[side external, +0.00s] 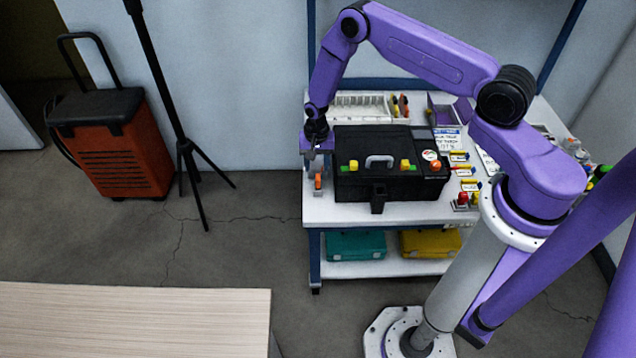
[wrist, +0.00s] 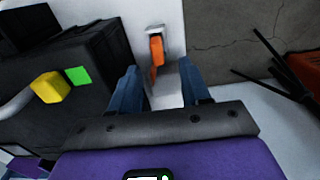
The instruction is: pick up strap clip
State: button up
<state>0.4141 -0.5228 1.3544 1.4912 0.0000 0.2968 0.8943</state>
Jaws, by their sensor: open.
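An orange piece (side external: 318,181), which I take to be the strap clip, is near the left end of the white table top, left of the black toolbox. It also shows in the wrist view (wrist: 157,50), against a small pale grey holder or frame. My gripper (side external: 317,158) points down above it, apart from it. In the wrist view the two blue fingers of my gripper (wrist: 160,80) are spread with a gap between them. The orange piece is beyond that gap, and nothing is held.
The black toolbox (side external: 390,185) with a grey handle stands close to the right of my gripper. A white rack (side external: 360,107) is behind it. Small parts on labels (side external: 463,170) lie to its right. The table's left edge is close to the orange piece.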

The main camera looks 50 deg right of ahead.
aim_at(318, 177)
jog(key=shift+s+d+f, duration=0.1)
jog(key=shift+s+f, duration=0.05)
jog(key=shift+f, duration=3.25)
grip_shut()
